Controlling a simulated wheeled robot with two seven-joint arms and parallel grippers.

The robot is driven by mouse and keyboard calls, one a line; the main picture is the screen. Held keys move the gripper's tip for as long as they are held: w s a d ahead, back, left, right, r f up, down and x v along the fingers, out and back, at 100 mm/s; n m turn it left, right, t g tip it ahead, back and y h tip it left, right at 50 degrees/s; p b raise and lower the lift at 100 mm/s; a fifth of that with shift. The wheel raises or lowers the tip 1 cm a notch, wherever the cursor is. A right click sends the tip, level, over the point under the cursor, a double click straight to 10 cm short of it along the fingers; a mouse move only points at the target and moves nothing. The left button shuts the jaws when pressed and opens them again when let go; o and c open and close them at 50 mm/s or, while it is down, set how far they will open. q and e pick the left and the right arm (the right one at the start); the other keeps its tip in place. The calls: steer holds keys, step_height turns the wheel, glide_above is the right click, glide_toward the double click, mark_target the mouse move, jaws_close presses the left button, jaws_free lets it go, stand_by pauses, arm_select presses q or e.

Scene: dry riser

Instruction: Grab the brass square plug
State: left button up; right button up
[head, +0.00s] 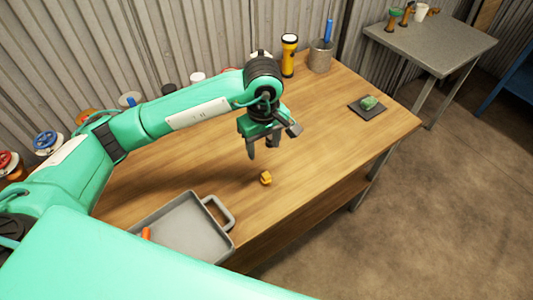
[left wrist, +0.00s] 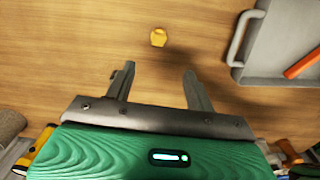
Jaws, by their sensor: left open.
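The brass square plug (head: 266,178) is a small golden-yellow piece lying on the wooden workbench (head: 330,130), near its front edge. In the left wrist view the plug (left wrist: 158,37) lies beyond the fingertips, roughly centred between them. My left gripper (head: 262,151) hangs above the bench, just behind the plug and apart from it. Its two fingers are spread with nothing between them, as the left wrist view (left wrist: 158,68) also shows. My right gripper is not seen in either view.
A grey tray (head: 170,222) with a handle and an orange item (head: 146,233) stands at the front left. A yellow flashlight (head: 289,55) and a grey cup (head: 320,57) stand at the back. A green block (head: 369,102) lies on a dark pad at right. Bench around the plug is clear.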

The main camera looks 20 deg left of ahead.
arm_select(q)
step_height(320, 180, down, 3)
steer(key=p, duration=0.1)
glide_above(266, 175)
steer(key=f, duration=0.4)
steer(key=shift+w+a+f, duration=0.2)
steer(key=shift+a+f, duration=0.05)
steer(key=shift+a, duration=0.05)
steer(key=shift+f, duration=0.35)
steer(key=shift+s+d+f+p, duration=0.15)
steer(key=shift+d+f+p, duration=0.05)
steer(key=shift+f+p, duration=0.65)
step_height(266, 175, down, 3)
steer(key=shift+d+f+p, duration=0.1)
steer(key=shift+f+p, duration=0.05)
steer(key=shift+p, duration=0.2)
steer(key=shift+f, duration=0.25)
steer(key=shift+c, duration=0.8)
steer(key=c, duration=1)
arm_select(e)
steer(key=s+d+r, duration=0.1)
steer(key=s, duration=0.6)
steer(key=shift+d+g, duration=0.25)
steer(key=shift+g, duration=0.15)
